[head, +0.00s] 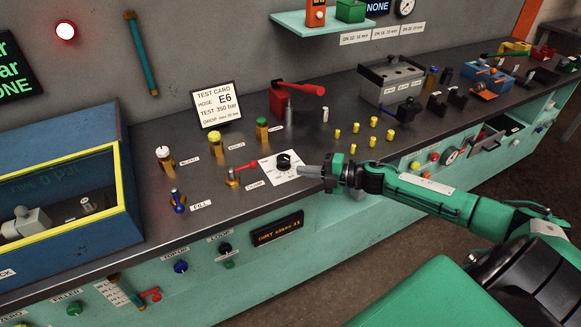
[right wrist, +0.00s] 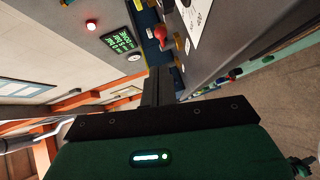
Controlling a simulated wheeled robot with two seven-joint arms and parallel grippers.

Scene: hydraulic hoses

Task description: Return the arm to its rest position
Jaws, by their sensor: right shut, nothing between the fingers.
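My right gripper (head: 312,171) is shut and empty in the head view. Its fingers point left, close to the black dial knob (head: 284,161) on its white plate, at the front of the bench. I cannot tell whether the fingertips touch the plate. In the right wrist view the shut fingers (right wrist: 157,84) point toward the bench, with a red handle (right wrist: 180,40) beyond them. My right arm (head: 440,200) reaches in from the lower right, over the bench's front edge. My left gripper is not in view.
The grey bench top (head: 330,110) carries a test card (head: 217,104), a red-handled lever (head: 300,89), several yellow fittings (head: 355,128) and a grey block (head: 390,79). A blue test box (head: 60,190) stands at left. Knobs line the green front panel (head: 200,270). Open floor lies below right.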

